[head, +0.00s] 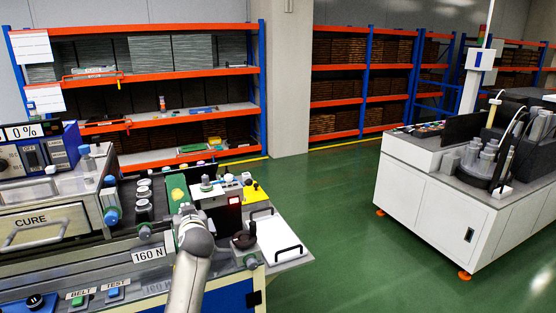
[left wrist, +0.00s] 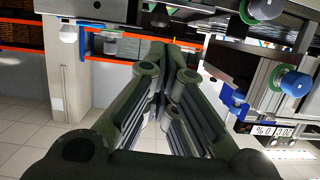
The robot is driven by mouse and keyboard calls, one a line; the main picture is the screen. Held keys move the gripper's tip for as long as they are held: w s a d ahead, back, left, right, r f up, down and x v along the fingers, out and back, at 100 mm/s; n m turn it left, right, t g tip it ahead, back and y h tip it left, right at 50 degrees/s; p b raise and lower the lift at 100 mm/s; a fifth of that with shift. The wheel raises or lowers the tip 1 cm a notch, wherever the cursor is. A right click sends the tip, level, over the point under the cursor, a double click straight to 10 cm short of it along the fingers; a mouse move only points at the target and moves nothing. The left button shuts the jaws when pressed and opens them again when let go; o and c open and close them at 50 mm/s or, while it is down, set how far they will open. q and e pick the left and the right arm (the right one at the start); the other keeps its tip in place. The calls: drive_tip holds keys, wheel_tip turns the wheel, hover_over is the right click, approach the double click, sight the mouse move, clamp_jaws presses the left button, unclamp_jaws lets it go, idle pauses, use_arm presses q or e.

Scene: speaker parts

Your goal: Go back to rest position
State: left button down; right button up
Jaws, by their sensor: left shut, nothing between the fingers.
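My left gripper (left wrist: 170,48) fills the middle of the left wrist view, its dark fingers drawn together at the tips with nothing between them. That view appears upside down. In the head view a grey arm link of mine (head: 191,240) rises from the bottom edge over the front of the workbench (head: 200,278). I cannot make out the gripper's fingers there. My right gripper is in neither view. In the left wrist view a blue knob (left wrist: 295,83) is to the right of the fingers, apart from them.
The oven marked CURE (head: 42,232) is at the left of the bench. A white tray with black handles (head: 282,238) is at the bench's right end. A white machine cabinet (head: 440,205) stands at right, with open green floor (head: 335,215) between. Shelves (head: 140,77) line the back wall.

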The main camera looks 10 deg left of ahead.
use_arm(q)
drive_tip(key=s+d+f+m+g+h, duration=0.1)
drive_tip(key=s+d+f+g+h, duration=0.1)
drive_tip(key=s+f, duration=0.65)
drive_tip(key=s+d+f+m+g+h, duration=0.1)
drive_tip(key=s+f+g, duration=0.1)
drive_tip(key=s+f, duration=0.65)
drive_tip(key=s+d+f+m+g+h, duration=0.2)
drive_tip(key=s+d, duration=0.2)
drive_tip(key=s, duration=0.6)
drive_tip(key=s+d+f+m+g+h, duration=0.15)
drive_tip(key=s+d, duration=0.25)
drive_tip(key=s, duration=0.6)
drive_tip(key=s+d+f+m+g+h, duration=0.2)
drive_tip(key=s+d, duration=0.1)
drive_tip(key=s, duration=0.8)
wheel_tip(320, 180, down, 26)
drive_tip(key=s+g, duration=0.1)
drive_tip(key=s+a+f+g, duration=0.1)
drive_tip(key=s+a+f, duration=0.1)
drive_tip(key=s+f, duration=1.4)
drive_tip(key=shift+s+a+f+m+b, duration=0.15)
drive_tip(key=shift+s+a+m+b, duration=0.25)
drive_tip(key=shift+s, duration=0.1)
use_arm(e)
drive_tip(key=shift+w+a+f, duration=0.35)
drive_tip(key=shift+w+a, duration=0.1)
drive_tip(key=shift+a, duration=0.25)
